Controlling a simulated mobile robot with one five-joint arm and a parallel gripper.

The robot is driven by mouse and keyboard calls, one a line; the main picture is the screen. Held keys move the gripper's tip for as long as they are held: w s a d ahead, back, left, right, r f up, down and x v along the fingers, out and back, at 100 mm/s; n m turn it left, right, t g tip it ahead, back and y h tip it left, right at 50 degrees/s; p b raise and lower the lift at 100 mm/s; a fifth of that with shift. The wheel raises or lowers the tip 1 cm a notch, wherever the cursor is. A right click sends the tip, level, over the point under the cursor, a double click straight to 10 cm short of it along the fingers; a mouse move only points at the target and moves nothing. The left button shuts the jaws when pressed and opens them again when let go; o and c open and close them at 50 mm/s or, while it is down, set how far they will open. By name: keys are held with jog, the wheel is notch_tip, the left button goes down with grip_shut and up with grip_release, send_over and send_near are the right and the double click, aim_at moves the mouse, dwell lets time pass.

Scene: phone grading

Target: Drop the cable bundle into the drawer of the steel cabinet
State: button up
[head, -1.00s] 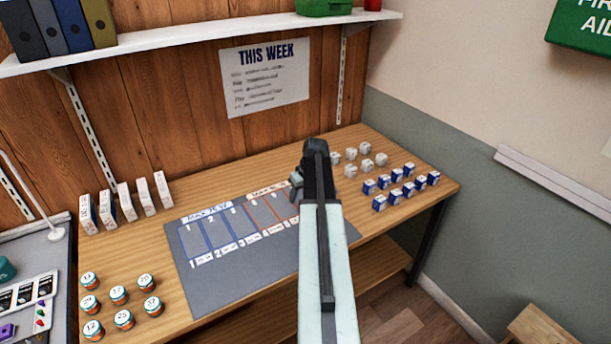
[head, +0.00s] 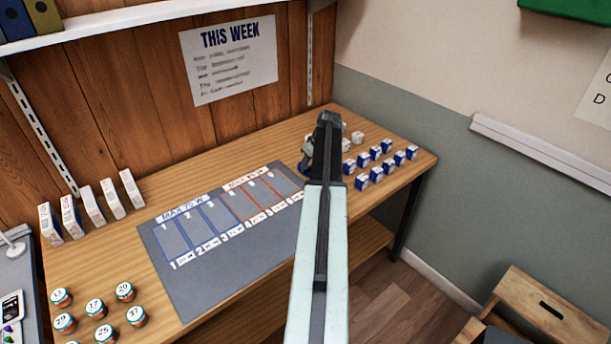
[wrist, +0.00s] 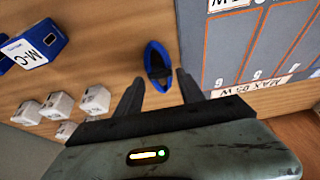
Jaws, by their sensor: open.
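I see no steel cabinet or drawer in either view, and nothing I can surely call a cable bundle. In the wrist view a small blue oval thing (wrist: 157,62) with a dark middle lies on the wooden desk, just beyond and between my fingertips; I cannot tell what it is. My gripper (wrist: 160,92) is open with nothing between its fingers.
A grey mat (head: 190,275) with numbered slots lies on the desk. Several white boxes (head: 108,198) and lidded jars (head: 95,308) stand left, blue-and-white boxes (head: 375,173) right. A wooden stool (head: 545,318) stands on the floor at lower right.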

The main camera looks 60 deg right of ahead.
aim_at(308, 168)
jog(key=b+x, duration=0.2)
jog(key=x, duration=0.1)
jog(key=shift+f, duration=0.35)
jog(key=shift+r, duration=0.2)
jog(key=shift+c, duration=0.3)
jog(key=shift+w, duration=0.1)
grip_shut()
notch_tip(308, 168, up, 4)
jog(key=p, duration=0.4)
jog(key=shift+a+r, duration=0.1)
jog(key=shift+a, duration=0.1)
jog(key=s+a, duration=0.3)
jog(key=a, duration=0.1)
jog(key=s+a, duration=0.3)
jog(key=a, duration=0.1)
jog(key=s+a+p, duration=0.1)
jog(key=s+a, duration=0.2)
jog(key=a, duration=0.1)
jog(key=shift+s+a+r, duration=0.1)
jog(key=shift+a+r, duration=0.3)
jog(key=shift+r+p, duration=0.9)
jog(key=shift+p, duration=0.1)
jog(key=shift+f, duration=0.15)
